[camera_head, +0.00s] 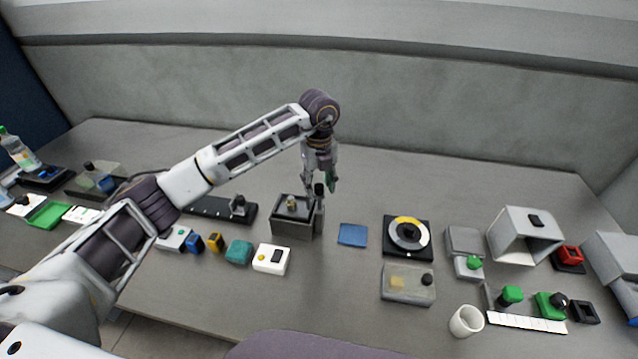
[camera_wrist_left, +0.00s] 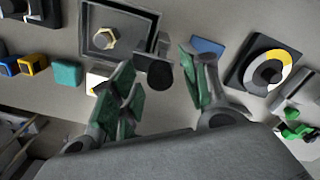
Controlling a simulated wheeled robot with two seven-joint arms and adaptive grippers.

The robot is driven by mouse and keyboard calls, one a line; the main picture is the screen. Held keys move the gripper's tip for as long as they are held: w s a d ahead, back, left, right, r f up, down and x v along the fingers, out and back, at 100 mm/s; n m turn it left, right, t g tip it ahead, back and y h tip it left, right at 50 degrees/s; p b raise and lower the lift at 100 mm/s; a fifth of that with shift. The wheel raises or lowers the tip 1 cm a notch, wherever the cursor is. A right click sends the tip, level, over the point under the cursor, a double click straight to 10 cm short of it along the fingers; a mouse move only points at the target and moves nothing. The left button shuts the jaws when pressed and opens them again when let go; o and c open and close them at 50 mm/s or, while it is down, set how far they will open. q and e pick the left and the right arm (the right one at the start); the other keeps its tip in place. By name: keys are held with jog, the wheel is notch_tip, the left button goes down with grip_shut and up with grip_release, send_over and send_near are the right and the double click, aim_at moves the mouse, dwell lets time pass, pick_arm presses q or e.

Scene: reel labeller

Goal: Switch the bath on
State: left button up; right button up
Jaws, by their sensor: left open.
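A dark grey open-topped box, which looks like the bath (camera_head: 291,228), stands mid-table with a brass hex piece inside. It also shows at the top of the left wrist view (camera_wrist_left: 90,48). A black round knob (camera_wrist_left: 159,76) is on its right side. My left gripper (camera_head: 322,187) points down above the bath's right side. In the left wrist view its green-padded fingers (camera_wrist_left: 160,88) are spread and empty, with the knob showing between them; I cannot tell whether they touch it. The right gripper is not in view.
A blue pad (camera_head: 352,235) and a black dial unit with a yellow-white ring (camera_head: 408,237) lie to the right. A white switch box (camera_head: 271,260) and a teal block (camera_head: 239,252) are in front. A white cup (camera_head: 466,321) stands near the front edge. The table behind is clear.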

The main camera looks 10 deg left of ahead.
aim_at(319, 196)
pick_arm(q)
jog(key=shift+c, duration=0.4)
grip_shut()
jog(key=shift+f, duration=0.1)
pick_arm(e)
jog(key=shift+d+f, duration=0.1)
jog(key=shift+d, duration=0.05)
pick_arm(q)
jog(key=shift+f+b, duration=1.5)
jog(key=shift+f, duration=0.75)
jog(key=shift+f+b, duration=0.5)
jog(key=shift+f, duration=0.45)
jog(key=shift+s, duration=0.1)
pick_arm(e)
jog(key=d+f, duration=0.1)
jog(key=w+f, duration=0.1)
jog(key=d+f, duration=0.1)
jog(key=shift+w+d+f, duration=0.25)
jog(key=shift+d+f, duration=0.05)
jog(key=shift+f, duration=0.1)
